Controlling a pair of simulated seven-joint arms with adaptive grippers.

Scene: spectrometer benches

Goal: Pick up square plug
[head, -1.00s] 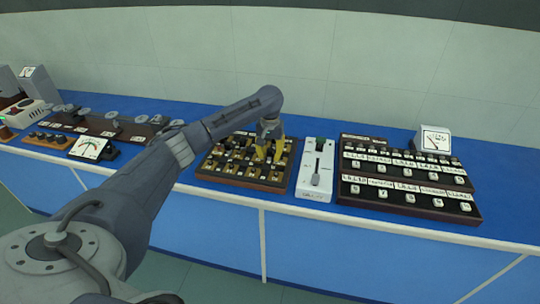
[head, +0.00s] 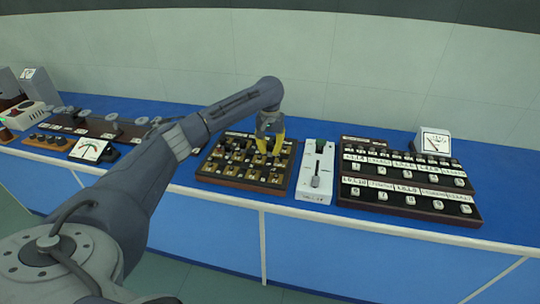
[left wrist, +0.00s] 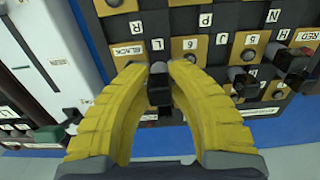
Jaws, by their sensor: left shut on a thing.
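My left gripper (head: 269,152) has its yellow fingers down at the right-hand part of a plug board (head: 240,184) with a dark wooden rim. In the left wrist view the fingertips (left wrist: 159,68) are brought together around a small dark square plug (left wrist: 159,92). In the head view the plug is too small to make out. My right gripper is not in view.
Other dark plugs (left wrist: 243,82) stand on the board close to the right finger. A white slider unit (head: 314,185) stands just right of the board. Further right are a dark panel of labelled knobs (head: 405,190) and a meter (head: 433,141). Another meter (head: 90,148) stands left.

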